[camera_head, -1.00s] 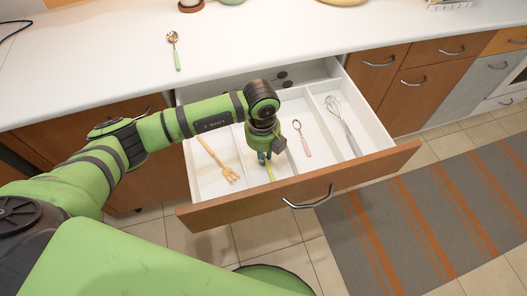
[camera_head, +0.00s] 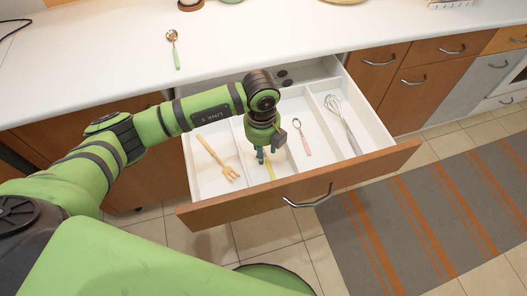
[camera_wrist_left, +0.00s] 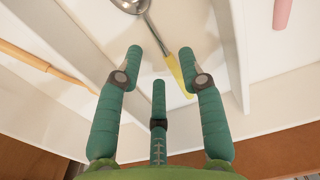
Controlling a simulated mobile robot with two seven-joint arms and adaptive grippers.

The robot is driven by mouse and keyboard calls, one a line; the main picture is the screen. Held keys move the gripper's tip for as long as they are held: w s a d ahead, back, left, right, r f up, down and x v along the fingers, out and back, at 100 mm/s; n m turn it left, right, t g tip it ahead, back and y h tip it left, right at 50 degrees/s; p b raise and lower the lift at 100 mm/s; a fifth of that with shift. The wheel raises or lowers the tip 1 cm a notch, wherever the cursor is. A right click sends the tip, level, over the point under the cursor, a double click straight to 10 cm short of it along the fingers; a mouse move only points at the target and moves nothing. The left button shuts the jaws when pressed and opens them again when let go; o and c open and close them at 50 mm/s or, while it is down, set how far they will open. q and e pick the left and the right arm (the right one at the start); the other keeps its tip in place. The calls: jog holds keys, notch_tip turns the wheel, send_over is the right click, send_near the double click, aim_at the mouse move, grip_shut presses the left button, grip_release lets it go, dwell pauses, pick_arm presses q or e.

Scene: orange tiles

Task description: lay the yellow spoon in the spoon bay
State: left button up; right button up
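The yellow spoon (camera_head: 269,168) lies in the second bay from the left of the open drawer (camera_head: 196,214). In the left wrist view its metal bowl and yellow handle (camera_wrist_left: 174,72) show on the bay floor, between two dividers. My left gripper (camera_head: 267,156) is over this bay, above the spoon's handle. Its fingers (camera_wrist_left: 161,65) are spread open in the wrist view, apart from the spoon. In the head view the gripper and arm hide the spoon's bowl. My right gripper is not in view.
A wooden fork (camera_head: 218,160) lies in the leftmost bay. A pink-handled spoon (camera_head: 303,140) lies in the third bay and a whisk (camera_head: 343,122) in the fourth. Dark round utensil heads (camera_head: 284,77) show at the drawer's back. A green-handled spoon (camera_head: 175,50) lies on the white counter (camera_head: 110,62).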

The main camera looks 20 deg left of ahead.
pick_arm(q)
notch_tip(320, 180, up, 10)
jog(key=b, duration=0.1)
jog(key=shift+s+a, duration=0.1)
dwell(1.3)
